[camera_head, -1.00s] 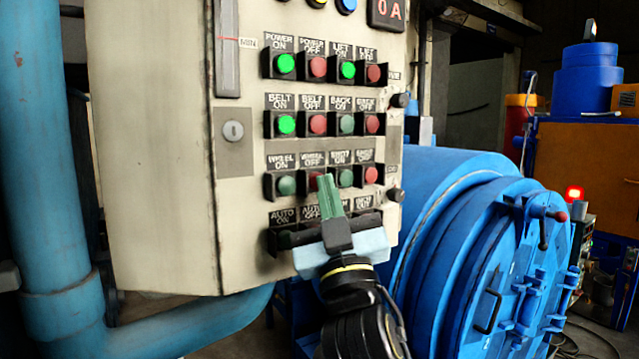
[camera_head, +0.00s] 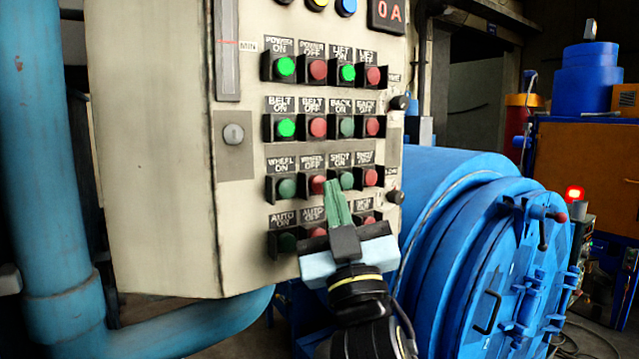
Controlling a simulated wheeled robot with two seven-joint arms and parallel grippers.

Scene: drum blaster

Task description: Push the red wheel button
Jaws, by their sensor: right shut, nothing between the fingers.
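The red wheel button (camera_head: 317,185) sits in the third row of the beige control panel (camera_head: 160,150), second from the left, under a label that reads WHEEL and a second word too small to read surely. It shows red and unlit. My right gripper (camera_head: 335,188) comes up from below with green fingers shut and empty. Its tips are just right of the red wheel button, over the gap beside the green shot button (camera_head: 346,180). I cannot tell whether the tips touch the panel. My left gripper is not in view.
The dark green wheel-on button (camera_head: 287,189) is left of the red one. Lit green buttons show for power (camera_head: 286,66), lift (camera_head: 348,73) and belt (camera_head: 286,127). Black side knobs (camera_head: 395,197) stick out at the right edge. A blue drum machine (camera_head: 480,250) stands right of the panel.

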